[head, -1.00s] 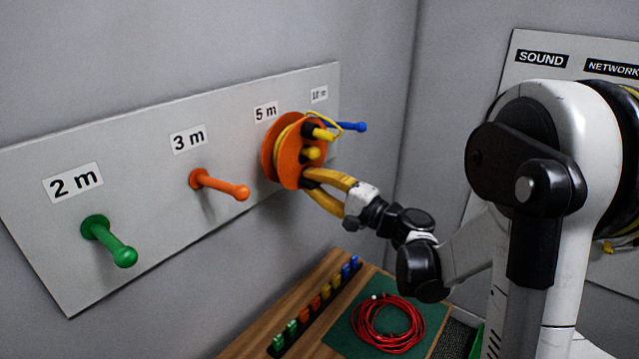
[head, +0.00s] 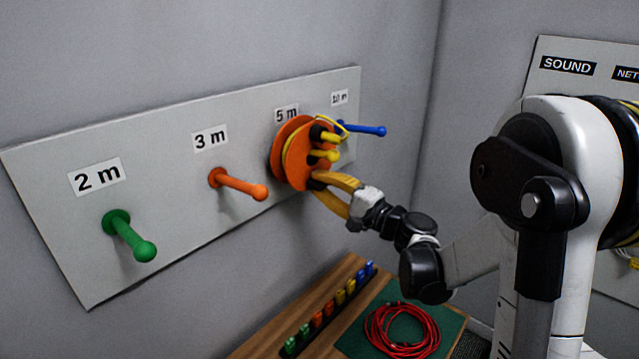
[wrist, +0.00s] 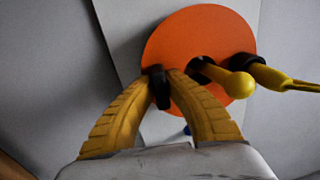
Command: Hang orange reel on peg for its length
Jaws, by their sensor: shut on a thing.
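The orange reel (head: 296,168), wound with yellow cable, sits around the yellow peg (head: 331,156) under the 5 m label (head: 287,113). The peg's rounded end sticks out through the reel's hub, clear also in the wrist view (wrist: 238,85). A black and yellow cable plug (wrist: 268,77) stands beside it at the reel's face. My gripper (head: 319,184) is shut on a dark grip (wrist: 160,88) low on the reel's front. Whether the reel's back touches the board is hidden.
The grey board (head: 180,225) also carries a green peg (head: 130,237) at 2 m, an orange peg (head: 240,184) at 3 m and a blue peg (head: 366,130) at 10 m. Below, a red cable coil (head: 402,328) lies on a green mat beside several coloured clips (head: 329,309).

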